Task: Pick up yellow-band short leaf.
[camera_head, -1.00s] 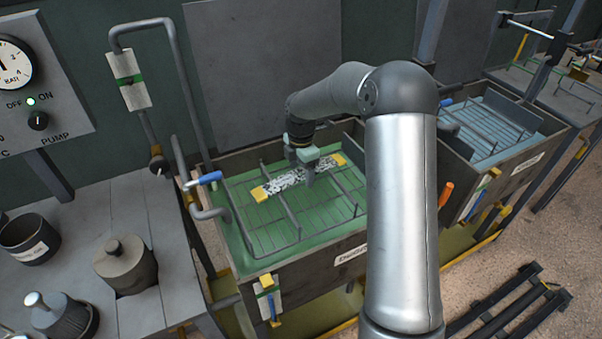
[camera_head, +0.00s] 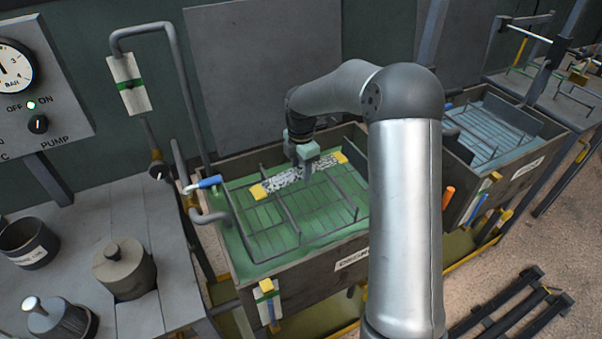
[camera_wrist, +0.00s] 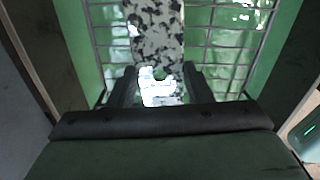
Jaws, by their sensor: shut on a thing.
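The yellow-band short leaf (camera_head: 278,181) is a flat, mottled black-and-white strip with yellow ends. It lies across the green tank at a slant in the head view. My gripper (camera_head: 308,176) is over its middle, pointing down, with its jaws shut on the leaf. In the wrist view the mottled leaf (camera_wrist: 157,38) runs up from between my two dark fingers (camera_wrist: 160,88).
The green tank (camera_head: 300,262) has wire dividers and raised walls around the leaf. A second tank (camera_head: 487,140) with blue liquid stands to the right. A pipe with a blue handle (camera_head: 209,182) is at the left rim. Pots (camera_head: 124,268) stand on the left bench.

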